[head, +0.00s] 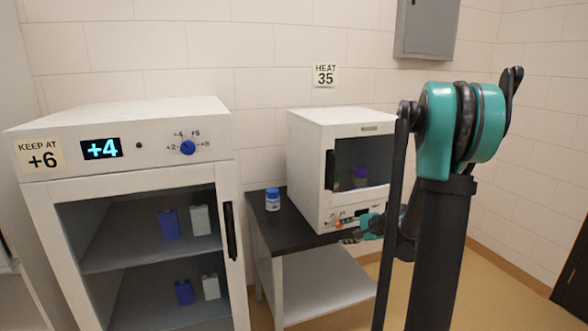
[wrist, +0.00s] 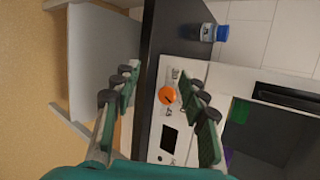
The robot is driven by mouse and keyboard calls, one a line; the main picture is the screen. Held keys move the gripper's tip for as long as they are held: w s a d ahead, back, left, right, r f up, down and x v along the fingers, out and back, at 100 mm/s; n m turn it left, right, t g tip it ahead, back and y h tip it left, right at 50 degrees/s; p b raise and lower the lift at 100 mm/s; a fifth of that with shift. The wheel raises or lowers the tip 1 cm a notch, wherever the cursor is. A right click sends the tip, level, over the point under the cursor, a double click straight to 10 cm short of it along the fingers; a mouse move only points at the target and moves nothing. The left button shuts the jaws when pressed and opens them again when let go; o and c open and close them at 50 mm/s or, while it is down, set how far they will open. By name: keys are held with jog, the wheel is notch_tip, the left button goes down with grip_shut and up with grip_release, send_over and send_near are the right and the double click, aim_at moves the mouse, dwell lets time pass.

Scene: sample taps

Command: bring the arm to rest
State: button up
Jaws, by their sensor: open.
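My gripper (head: 356,235) is in front of the lower front panel of a small white heating cabinet (head: 310,180). In the wrist view my gripper (wrist: 155,78) is open, with its two fingers apart and nothing held. An orange knob (wrist: 167,95) on the panel shows between the fingers; whether a finger touches it I cannot tell. The knob also shows in the head view (head: 339,223). A small dark display (wrist: 168,139) sits beside the knob; I cannot read it. My arm stands upright at the right of the head view.
A white fridge (head: 130,122) stands at left, with a blue dial (head: 188,147), a display (head: 100,148) reading +4 and a "KEEP AT +6" label (head: 41,156). A blue-capped bottle (head: 272,200) stands on the black tabletop (head: 275,232). A "HEAT 35" sign (head: 325,76) hangs above.

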jog(key=s+f+n+g+h, duration=0.2)
jog(key=s+n, duration=0.4)
jog(key=s, duration=0.8)
jog(key=s+d+f+n+g+h, duration=0.1)
jog(key=s+n+h, duration=0.4)
jog(key=s, duration=1)
notch_tip(320, 180, down, 3)
jog(key=shift+s+r+n+g, duration=0.15)
jog(key=shift+n+g, duration=0.45)
jog(key=shift+n, duration=0.5)
